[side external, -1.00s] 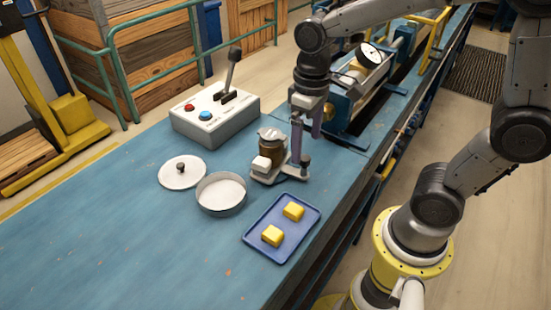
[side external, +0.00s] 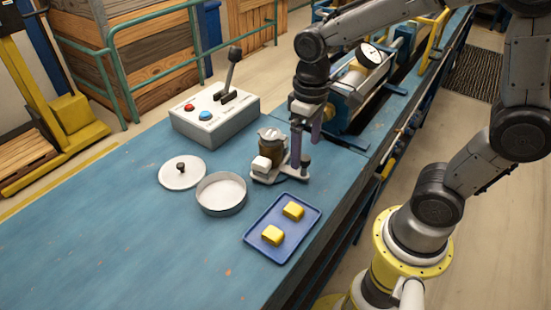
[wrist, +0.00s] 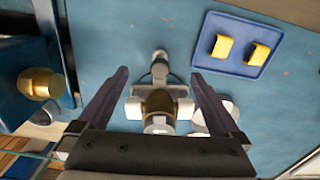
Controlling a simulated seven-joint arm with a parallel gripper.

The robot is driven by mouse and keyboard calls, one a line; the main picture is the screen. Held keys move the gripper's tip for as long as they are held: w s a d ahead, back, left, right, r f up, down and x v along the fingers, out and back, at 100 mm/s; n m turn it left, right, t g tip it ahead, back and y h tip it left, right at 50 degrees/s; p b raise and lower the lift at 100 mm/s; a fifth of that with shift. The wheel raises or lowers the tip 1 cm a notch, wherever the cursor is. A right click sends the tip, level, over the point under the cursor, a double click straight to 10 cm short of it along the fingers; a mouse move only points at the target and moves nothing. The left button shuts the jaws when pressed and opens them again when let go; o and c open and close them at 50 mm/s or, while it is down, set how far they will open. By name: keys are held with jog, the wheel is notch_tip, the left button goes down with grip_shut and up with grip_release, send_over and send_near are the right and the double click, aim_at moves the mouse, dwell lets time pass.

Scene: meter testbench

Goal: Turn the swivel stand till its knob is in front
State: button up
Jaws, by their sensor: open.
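The swivel stand (side external: 264,177) is a light grey base on the blue bench. It carries a brown jar-like body (side external: 271,150) with a grey top, a white block (side external: 261,163) and a dark-topped knob (side external: 305,161) at its right end. In the wrist view the knob (wrist: 160,66) stands at the far end of the stand, beyond the brown body (wrist: 158,103). My gripper (side external: 306,151) is open above the stand's right side. In the wrist view its two fingers (wrist: 159,80) are spread on either side of the stand, with nothing between them gripped. Contact cannot be told.
A blue tray (side external: 255,246) with two yellow blocks lies in front. A round pan (side external: 221,207) and a lid (side external: 181,177) lie left. A lever box (side external: 213,127) stands behind, and a gauge rig (side external: 345,108) is behind right. The bench's left front is clear.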

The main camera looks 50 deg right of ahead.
jog(key=shift+f, duration=0.85)
jog(key=c, duration=0.4)
jog(key=shift+o, duration=0.2)
